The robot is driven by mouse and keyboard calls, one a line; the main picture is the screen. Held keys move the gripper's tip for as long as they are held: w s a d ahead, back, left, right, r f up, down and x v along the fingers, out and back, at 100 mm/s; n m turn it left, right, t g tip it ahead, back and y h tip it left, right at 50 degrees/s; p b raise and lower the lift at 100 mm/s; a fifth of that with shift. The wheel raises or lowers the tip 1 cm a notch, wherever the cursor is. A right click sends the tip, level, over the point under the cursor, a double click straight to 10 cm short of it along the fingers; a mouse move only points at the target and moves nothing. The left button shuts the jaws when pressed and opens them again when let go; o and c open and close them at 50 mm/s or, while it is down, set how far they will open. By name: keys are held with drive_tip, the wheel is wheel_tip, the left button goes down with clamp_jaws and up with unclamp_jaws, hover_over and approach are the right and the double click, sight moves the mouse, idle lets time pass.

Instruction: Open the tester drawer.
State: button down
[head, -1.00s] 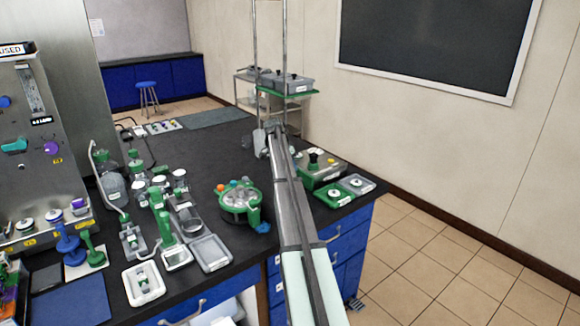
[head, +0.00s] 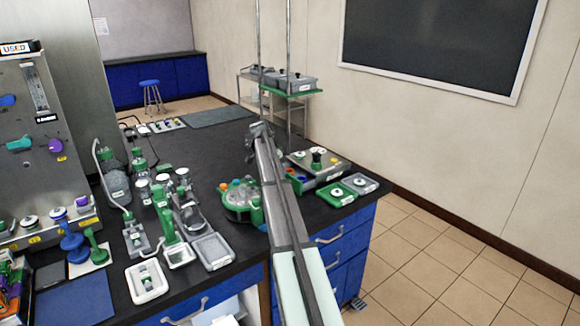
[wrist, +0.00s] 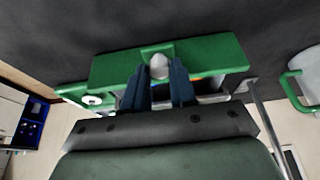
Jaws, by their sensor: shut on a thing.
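The tester seems to be the green and grey unit (head: 318,162) at the right of the bench in the head view. In the wrist view, a green block (wrist: 215,52) carries a pale round knob (wrist: 158,66). My gripper (wrist: 158,76) has its two dark blue fingers on either side of this knob, shut on it. Coloured bits show beside the right finger, below the green block. How far the drawer stands out is unclear.
A green round rack (head: 240,200) with coloured caps stands just left of my arm. Green and grey pads (head: 336,195) with white discs lie right of the arm, near the bench edge. The dark bench top behind is mostly clear.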

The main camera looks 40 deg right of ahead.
drive_tip(key=a, duration=0.3)
drive_tip(key=shift+a, duration=0.35)
drive_tip(key=c, duration=0.9)
unclamp_jaws()
drive_tip(key=v, duration=1.3)
drive_tip(key=shift+a+r, duration=0.15)
drive_tip(key=shift+r, duration=0.2)
